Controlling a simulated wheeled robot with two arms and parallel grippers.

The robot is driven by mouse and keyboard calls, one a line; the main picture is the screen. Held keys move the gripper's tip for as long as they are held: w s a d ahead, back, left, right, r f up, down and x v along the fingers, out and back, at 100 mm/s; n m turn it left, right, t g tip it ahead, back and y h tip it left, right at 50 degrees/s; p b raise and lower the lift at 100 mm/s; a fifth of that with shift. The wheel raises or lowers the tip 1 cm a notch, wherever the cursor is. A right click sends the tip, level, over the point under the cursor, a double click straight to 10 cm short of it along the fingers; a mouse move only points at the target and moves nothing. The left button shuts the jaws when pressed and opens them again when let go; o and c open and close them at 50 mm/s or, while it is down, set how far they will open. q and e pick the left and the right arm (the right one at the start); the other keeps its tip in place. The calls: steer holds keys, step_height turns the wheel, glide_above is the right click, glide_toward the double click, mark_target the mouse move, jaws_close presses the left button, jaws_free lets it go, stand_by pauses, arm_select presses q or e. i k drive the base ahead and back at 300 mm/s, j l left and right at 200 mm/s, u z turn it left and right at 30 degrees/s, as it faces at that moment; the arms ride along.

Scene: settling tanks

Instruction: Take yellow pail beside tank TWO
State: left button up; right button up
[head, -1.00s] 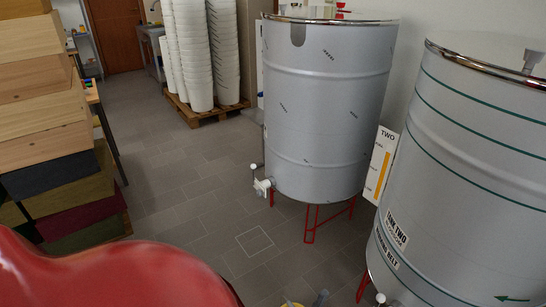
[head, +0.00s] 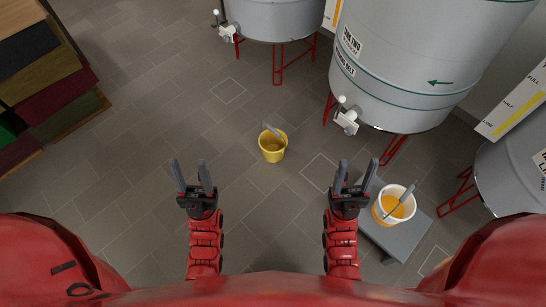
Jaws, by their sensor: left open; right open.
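A yellow pail (head: 272,152) with a grey handle stands upright on the floor, left of tank TWO (head: 415,60) and its tap. The tank is a large grey drum with a "TANK TWO" label, on red legs. My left gripper (head: 192,172) is open and empty, left of and nearer than the pail. My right gripper (head: 356,178) is open and empty, right of and nearer than the pail. Neither gripper touches the pail.
A white bucket with orange contents (head: 394,205) sits on a grey stand (head: 410,237) close to my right gripper. A white tap (head: 347,119) juts from tank TWO. Another tank (head: 270,18) stands behind. Stacked boxes (head: 50,80) are at left. The floor (head: 160,120) between is clear.

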mark_target(273, 142)
steer(key=i+j, duration=0.25)
steer(key=i+j+z, duration=0.15)
steer(key=j, duration=0.3)
steer(key=i+j, duration=0.25)
steer(key=i+j+z, duration=0.15)
steer(key=j, duration=0.35)
steer(key=i+j, duration=0.25)
steer(key=j+z, duration=0.05)
steer(key=j, duration=0.05)
